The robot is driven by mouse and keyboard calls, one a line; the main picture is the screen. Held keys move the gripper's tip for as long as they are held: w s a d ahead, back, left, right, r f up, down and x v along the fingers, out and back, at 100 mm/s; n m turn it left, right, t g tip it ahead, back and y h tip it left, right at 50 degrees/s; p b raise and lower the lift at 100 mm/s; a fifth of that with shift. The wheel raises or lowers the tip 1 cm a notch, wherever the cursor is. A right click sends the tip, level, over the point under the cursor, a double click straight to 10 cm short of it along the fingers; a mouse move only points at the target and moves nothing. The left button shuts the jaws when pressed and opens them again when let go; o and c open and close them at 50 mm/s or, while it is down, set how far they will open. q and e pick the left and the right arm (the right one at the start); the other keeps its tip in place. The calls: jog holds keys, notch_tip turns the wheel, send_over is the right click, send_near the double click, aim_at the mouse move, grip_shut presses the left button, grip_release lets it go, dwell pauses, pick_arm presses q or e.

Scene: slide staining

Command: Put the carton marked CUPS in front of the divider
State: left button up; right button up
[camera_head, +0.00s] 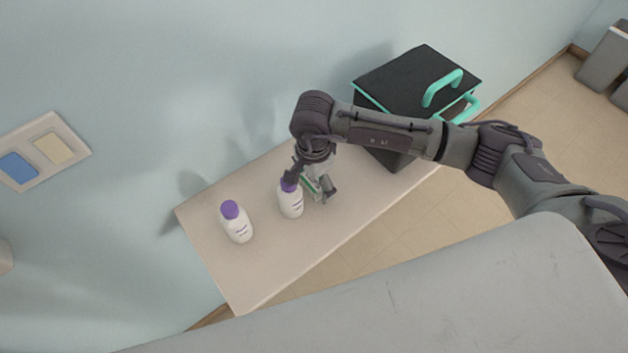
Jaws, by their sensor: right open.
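My right gripper (309,187) reaches down over the table from the right, its fingers apart. A small white and green object (311,181) shows between and behind its fingers, largely hidden by them. I cannot read any marking on it, so I cannot tell whether it is the carton marked CUPS. I cannot make out a divider for certain. My left gripper is not in view.
Two white bottles with purple caps stand on the narrow table (260,275), one at the left (238,229) and one (291,204) close beside the gripper. A black box (405,80) with teal handles stands at the far right end. The table's near left part is clear.

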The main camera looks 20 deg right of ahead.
jog(key=c, duration=1.2)
